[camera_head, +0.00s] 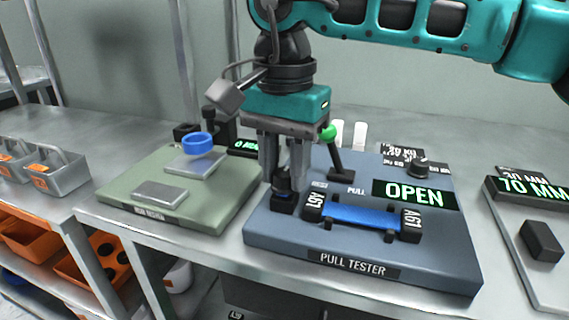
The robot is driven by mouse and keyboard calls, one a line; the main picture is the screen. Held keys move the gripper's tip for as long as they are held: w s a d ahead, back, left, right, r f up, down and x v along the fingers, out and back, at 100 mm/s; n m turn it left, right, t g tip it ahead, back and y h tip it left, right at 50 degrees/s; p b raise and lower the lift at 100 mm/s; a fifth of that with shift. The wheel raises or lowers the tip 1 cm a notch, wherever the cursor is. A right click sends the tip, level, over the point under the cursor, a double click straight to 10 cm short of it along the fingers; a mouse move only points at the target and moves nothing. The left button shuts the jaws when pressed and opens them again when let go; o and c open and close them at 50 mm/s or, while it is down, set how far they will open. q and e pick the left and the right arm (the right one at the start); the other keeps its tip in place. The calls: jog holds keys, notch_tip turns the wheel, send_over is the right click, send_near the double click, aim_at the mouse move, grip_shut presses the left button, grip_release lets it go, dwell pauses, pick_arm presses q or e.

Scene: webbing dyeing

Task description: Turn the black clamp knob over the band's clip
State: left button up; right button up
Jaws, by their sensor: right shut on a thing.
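My right gripper (284,165) points straight down over the left end of the pull tester (272,238). Its fingers are shut on the black clamp knob (283,183), which is partly hidden between them. The blue band (360,214) lies level across the tester. A black clip marked A61 (314,206) is at its left end, just right of the knob, and another A61 clip (410,218) is at its right end. The tester's display (414,193) reads OPEN in green. My left gripper is not in view.
A green-knobbed lever (332,146) stands close to the right of the gripper. A black dial (419,164) sits at the tester's back right. A green rub tester (165,210) with a blue ring (197,142) is at left. A 70 MM gauge (530,225) is at right.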

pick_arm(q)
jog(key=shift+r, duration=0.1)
pick_arm(e)
jog(key=shift+m, duration=0.4)
jog(key=shift+c, duration=0.3)
jog(key=m+p, duration=0.1)
jog(key=m, duration=0.4)
jog(key=shift+m+p, duration=0.4)
jog(key=m, duration=0.2)
jog(key=shift+m, duration=0.3)
jog(key=m, duration=0.4)
jog(key=shift+m, duration=0.3)
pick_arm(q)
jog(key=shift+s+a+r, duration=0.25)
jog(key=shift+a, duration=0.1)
pick_arm(e)
jog(key=m, duration=0.4)
